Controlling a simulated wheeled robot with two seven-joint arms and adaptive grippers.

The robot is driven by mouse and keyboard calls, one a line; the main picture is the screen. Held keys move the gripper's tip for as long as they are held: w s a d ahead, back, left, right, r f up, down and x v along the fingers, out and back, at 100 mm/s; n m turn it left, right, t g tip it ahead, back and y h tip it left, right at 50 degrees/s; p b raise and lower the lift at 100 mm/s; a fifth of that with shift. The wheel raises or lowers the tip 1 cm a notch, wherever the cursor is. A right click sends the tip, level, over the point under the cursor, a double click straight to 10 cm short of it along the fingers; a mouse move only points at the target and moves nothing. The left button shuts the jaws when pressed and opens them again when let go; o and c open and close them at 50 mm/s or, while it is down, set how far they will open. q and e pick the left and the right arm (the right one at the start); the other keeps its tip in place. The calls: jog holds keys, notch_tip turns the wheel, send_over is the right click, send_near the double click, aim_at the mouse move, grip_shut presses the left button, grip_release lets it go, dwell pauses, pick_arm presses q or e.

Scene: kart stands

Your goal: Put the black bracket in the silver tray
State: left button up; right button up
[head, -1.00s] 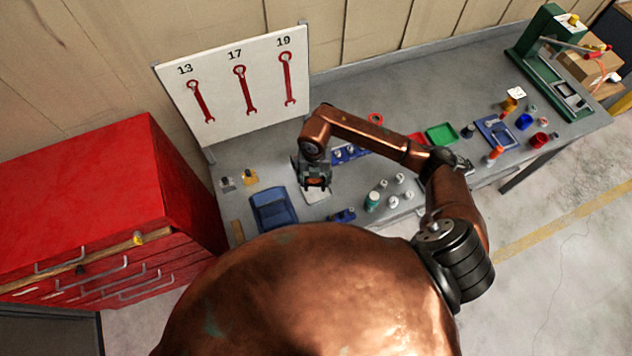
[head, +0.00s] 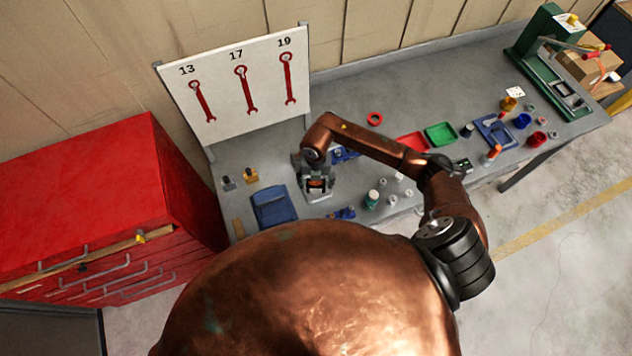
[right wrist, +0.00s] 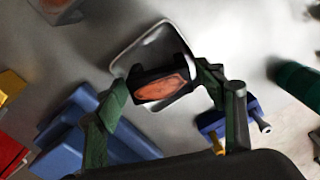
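The black bracket (right wrist: 165,82), with a copper-orange patch on its face, sits between the two fingertips of my right gripper (right wrist: 163,88) in the right wrist view. The fingers touch its two ends and look shut on it. In the head view the right gripper (head: 317,185) is over the near left part of the bench. The silver tray (right wrist: 124,53), with a pale raised rim, lies under the bracket in the right wrist view. In the head view it is mostly hidden by the gripper. I cannot tell whether the bracket touches the tray. My left gripper is not in view.
The wrench board (head: 240,85) rises behind. A red cabinet (head: 85,190) is at the left.

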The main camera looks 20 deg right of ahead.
aim_at(317, 182)
jog(key=shift+o, duration=0.2)
jog(key=shift+r, duration=0.15)
jog(key=shift+w+r, duration=0.1)
jog(key=shift+r, duration=0.15)
notch_tip(317, 182, up, 12)
jog(key=b, duration=0.2)
jog(key=shift+f, duration=0.2)
jog(key=shift+d, duration=0.1)
